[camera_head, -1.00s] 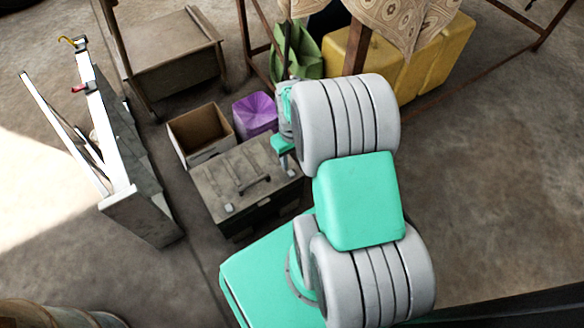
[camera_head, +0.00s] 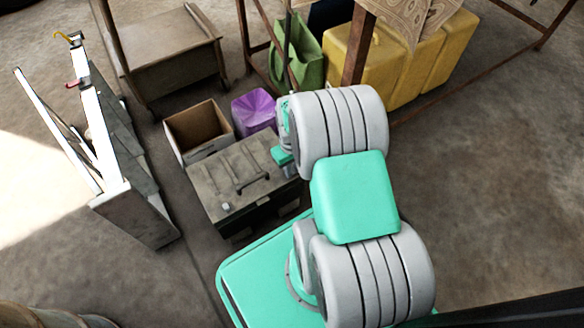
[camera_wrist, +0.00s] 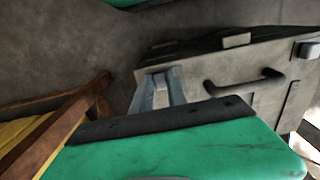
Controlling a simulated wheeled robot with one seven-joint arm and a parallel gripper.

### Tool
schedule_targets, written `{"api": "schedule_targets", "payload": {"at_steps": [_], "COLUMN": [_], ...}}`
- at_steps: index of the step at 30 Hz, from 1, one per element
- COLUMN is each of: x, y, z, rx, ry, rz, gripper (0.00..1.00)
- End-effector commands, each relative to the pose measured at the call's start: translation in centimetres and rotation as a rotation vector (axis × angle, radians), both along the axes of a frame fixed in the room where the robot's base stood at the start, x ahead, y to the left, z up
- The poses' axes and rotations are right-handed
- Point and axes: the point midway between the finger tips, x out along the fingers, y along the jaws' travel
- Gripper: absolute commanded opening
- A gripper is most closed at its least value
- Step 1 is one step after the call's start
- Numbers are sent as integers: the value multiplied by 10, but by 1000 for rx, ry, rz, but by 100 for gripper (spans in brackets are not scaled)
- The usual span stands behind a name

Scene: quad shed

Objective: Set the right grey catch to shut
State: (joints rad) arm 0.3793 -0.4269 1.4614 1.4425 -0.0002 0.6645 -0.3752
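The dark grey box (camera_head: 225,180) stands on the floor with its lid down and a bar handle (camera_head: 250,185) on top. A small light grey catch (camera_head: 226,207) shows at its near left edge. The right catch is not clear in the head view, where my arm covers the box's right end. In the wrist view my gripper (camera_wrist: 160,76) has its two fingers apart at the near end of the box (camera_wrist: 195,62). A pale patch shows between the fingers; I cannot tell whether it is the right catch or whether they touch it. Another light grey block (camera_wrist: 236,40) sits on the box edge.
A white-edged stepladder (camera_head: 110,150) is at left. The floor at right is clear.

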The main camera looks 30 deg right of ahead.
Motion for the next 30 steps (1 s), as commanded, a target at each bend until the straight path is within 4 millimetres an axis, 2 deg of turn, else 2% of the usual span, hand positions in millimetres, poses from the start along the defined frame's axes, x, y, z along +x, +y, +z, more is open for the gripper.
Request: {"api": "schedule_targets", "payload": {"at_steps": [1, 6, 30], "x": [0, 0, 0], "y": [0, 0, 0], "z": [0, 0, 0], "rx": [0, 0, 0], "ry": [0, 0, 0], "rz": [0, 0, 0], "gripper": [13, 0, 0]}}
